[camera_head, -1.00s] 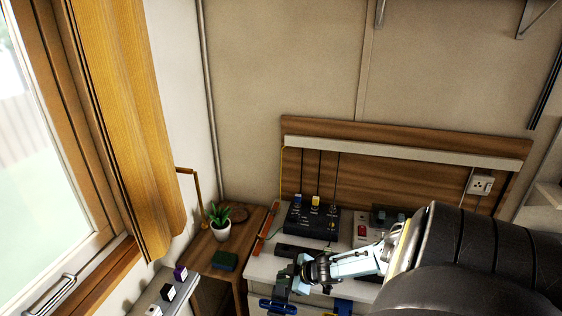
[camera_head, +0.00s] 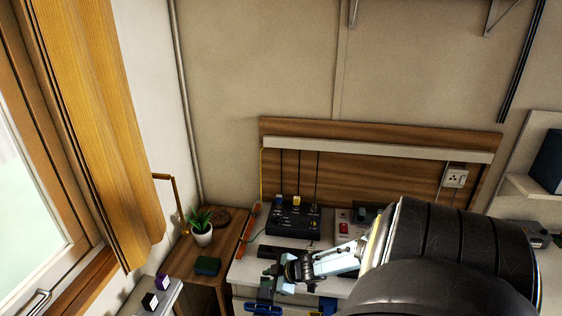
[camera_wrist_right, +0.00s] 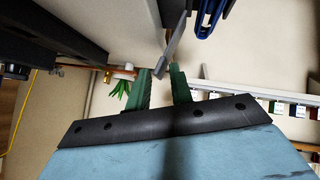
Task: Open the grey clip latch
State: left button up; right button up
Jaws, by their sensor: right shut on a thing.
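My right gripper (camera_head: 268,290) is at the front edge of the white worktop (camera_head: 243,272). In the right wrist view its two green fingers (camera_wrist_right: 160,78) are close together around the lower end of a thin grey lever, which looks like the grey clip latch (camera_wrist_right: 176,46). The latch hangs at a slant from the unit's front; in the head view I cannot make it out behind the gripper. A blue clip (camera_wrist_right: 209,14) is beside it in the wrist view. My left gripper is not in view.
A black box with knobs (camera_head: 293,217) and a panel with a red switch (camera_head: 344,228) stand on the worktop. A side table (camera_head: 181,262) with a potted plant (camera_head: 202,231) is to the left. Blue handles (camera_head: 263,309) are on the front below the gripper.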

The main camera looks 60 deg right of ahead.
jog(key=shift+s+d+r, duration=0.45)
jog(key=p+v, duration=0.5)
jog(key=v, duration=0.7)
jog(key=shift+a, duration=0.5)
jog(key=shift+f, duration=0.1)
